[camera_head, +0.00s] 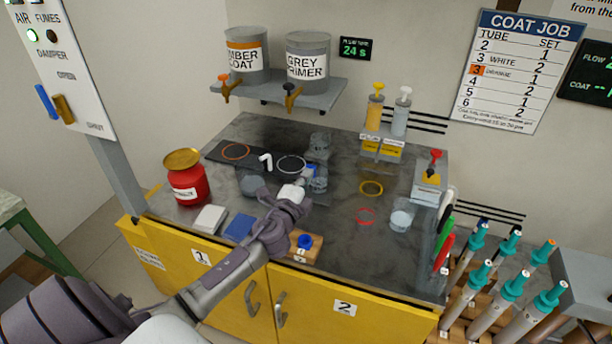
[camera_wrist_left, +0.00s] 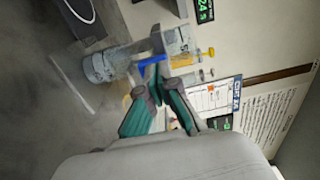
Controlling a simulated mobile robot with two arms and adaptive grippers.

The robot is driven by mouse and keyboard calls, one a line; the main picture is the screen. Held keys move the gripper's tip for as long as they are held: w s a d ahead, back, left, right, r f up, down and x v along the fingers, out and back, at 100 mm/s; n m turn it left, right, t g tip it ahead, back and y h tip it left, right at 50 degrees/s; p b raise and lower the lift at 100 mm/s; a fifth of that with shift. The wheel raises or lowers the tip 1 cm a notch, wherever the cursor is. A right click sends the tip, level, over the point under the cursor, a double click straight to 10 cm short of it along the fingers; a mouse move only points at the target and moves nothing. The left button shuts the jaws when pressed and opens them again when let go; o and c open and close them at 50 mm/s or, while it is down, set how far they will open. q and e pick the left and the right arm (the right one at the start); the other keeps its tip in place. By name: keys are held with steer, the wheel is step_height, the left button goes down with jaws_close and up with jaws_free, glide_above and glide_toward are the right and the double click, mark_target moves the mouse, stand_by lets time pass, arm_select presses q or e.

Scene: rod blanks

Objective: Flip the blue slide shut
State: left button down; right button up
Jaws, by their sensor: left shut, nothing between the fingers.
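A small blue piece (camera_head: 311,170), which looks like the slide, sits on a clear grey cup-like vessel (camera_head: 319,184) in the middle of the bench. My left gripper (camera_head: 295,188) is just in front and left of it. In the left wrist view the blue slide (camera_wrist_left: 152,61) is a short bar on the clear vessel (camera_wrist_left: 104,66). My left fingertips (camera_wrist_left: 158,78) are together, empty, right at the bar; I cannot tell whether they touch it. The gripper partly hides the vessel in the head view. My right gripper is not in view.
A red can (camera_head: 186,182), a white pad (camera_head: 209,219), a blue pad (camera_head: 239,227) and a wooden block with a blue knob (camera_head: 305,241) stand along the front left. Clear glassware (camera_head: 401,219) stands to the right. A blue lever (camera_head: 45,102) is on the wall panel.

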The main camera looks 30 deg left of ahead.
mark_target(310, 167)
arm_select(q)
steer(key=shift+w, duration=0.1)
steer(key=x, duration=0.3)
steer(key=shift+b, duration=0.4)
steer(key=shift+r, duration=0.2)
steer(key=shift+a, duration=0.1)
